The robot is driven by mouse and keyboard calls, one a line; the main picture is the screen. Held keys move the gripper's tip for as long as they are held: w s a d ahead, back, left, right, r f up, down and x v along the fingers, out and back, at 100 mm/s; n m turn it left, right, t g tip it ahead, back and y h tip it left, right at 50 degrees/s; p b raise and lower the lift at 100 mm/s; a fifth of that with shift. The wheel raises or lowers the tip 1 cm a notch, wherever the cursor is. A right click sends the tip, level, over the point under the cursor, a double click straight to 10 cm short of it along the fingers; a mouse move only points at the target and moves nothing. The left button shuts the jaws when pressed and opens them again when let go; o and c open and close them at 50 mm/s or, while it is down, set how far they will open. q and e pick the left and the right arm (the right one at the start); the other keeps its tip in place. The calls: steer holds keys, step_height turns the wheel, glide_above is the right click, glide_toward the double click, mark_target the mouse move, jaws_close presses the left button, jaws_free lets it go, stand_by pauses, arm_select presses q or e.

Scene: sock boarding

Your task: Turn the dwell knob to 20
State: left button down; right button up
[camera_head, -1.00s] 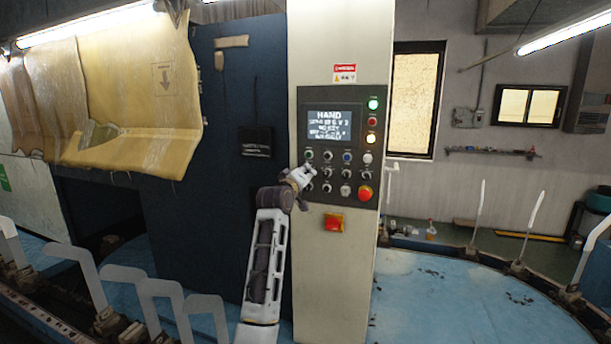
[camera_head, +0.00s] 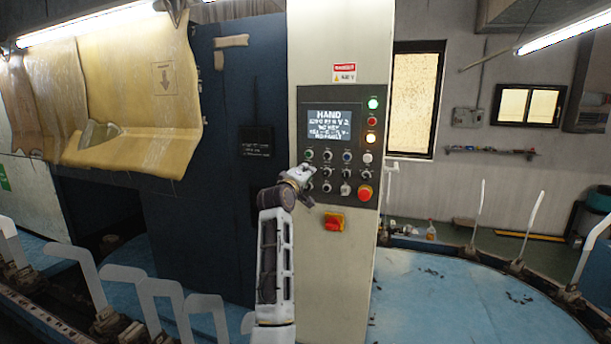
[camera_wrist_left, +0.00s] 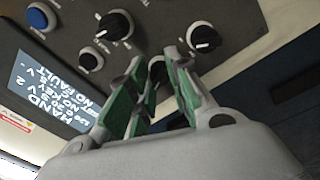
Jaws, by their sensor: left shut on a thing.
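The control panel (camera_head: 345,105) stands upright on a cream cabinet, with a lit screen (camera_head: 329,124) above rows of knobs and buttons. My left gripper (camera_head: 305,173) is at the left of the lower knob rows. In the left wrist view its green-padded fingers (camera_wrist_left: 160,75) are closed at the panel on a small knob mostly hidden between them; its pointer cannot be seen. Other black knobs show beside it, one to the right (camera_wrist_left: 203,38) and one to the left (camera_wrist_left: 115,25). The screen also shows there (camera_wrist_left: 50,85), reading HAND and NO FAULT. My right gripper is not in view.
A red emergency button (camera_head: 365,192) is at the panel's lower right, and a red-and-yellow switch (camera_head: 334,222) is below. Indicator lamps (camera_head: 372,121) line the right side. Several white sock boards (camera_head: 170,300) stand at the lower left.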

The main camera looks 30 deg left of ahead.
arm_select(q)
steer(key=c, duration=1.3)
jaws_free()
steer(key=shift+f, duration=0.1)
steer(key=shift+s, duration=0.1)
steer(key=shift+v, duration=5.9)
